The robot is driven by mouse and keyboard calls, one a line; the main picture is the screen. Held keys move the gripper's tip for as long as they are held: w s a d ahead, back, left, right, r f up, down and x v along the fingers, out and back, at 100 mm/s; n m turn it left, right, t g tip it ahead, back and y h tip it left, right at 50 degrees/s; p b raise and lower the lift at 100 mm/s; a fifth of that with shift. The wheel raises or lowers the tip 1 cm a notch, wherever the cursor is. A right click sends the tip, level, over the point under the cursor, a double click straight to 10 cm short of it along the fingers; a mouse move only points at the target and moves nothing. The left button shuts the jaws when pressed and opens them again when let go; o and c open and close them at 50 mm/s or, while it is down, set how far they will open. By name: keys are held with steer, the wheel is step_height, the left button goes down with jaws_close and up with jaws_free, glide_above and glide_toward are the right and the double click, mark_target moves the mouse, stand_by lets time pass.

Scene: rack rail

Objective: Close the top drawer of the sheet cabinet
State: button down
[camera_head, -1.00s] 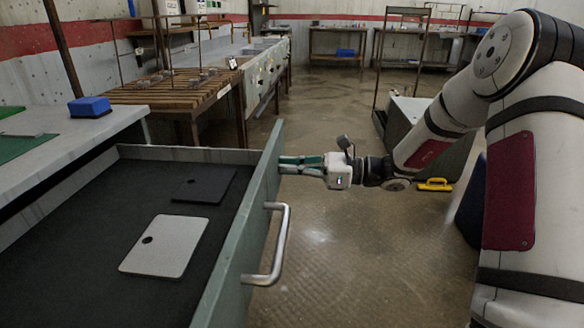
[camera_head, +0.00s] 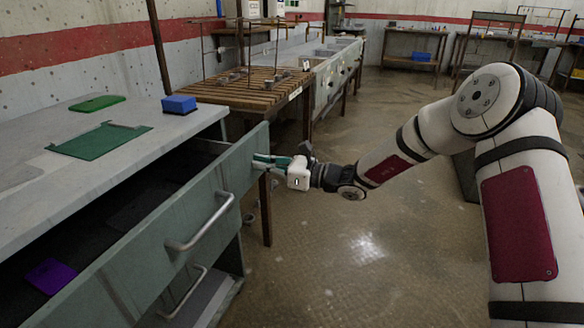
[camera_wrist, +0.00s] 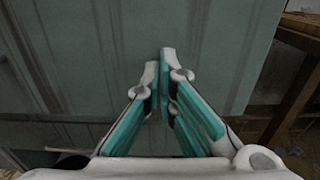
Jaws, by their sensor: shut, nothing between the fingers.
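The sheet cabinet (camera_head: 75,190) stands at the left of the head view with a pale grey top. Its top drawer (camera_head: 140,238) is partly open, with a gap between its grey-green front and the cabinet top; the front also fills the wrist view (camera_wrist: 130,30). A metal handle (camera_head: 205,228) is on that front. My gripper (camera_head: 262,161) is shut and empty, its fingertips at the drawer front near its far end, beyond the handle. In the wrist view the closed fingertips (camera_wrist: 163,62) point at the front and appear to touch it; exact contact is hard to tell.
A purple piece (camera_head: 50,276) lies inside the dark drawer. A blue block (camera_head: 179,104), a green sheet (camera_head: 100,140) and a green piece (camera_head: 97,103) lie on the cabinet top. A slatted wooden table (camera_head: 240,92) stands just beyond.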

steer(key=x, duration=1.2)
steer(key=shift+a, duration=0.15)
steer(key=shift+w+a, duration=0.25)
steer(key=shift+a, duration=0.3)
steer(key=shift+r, duration=0.1)
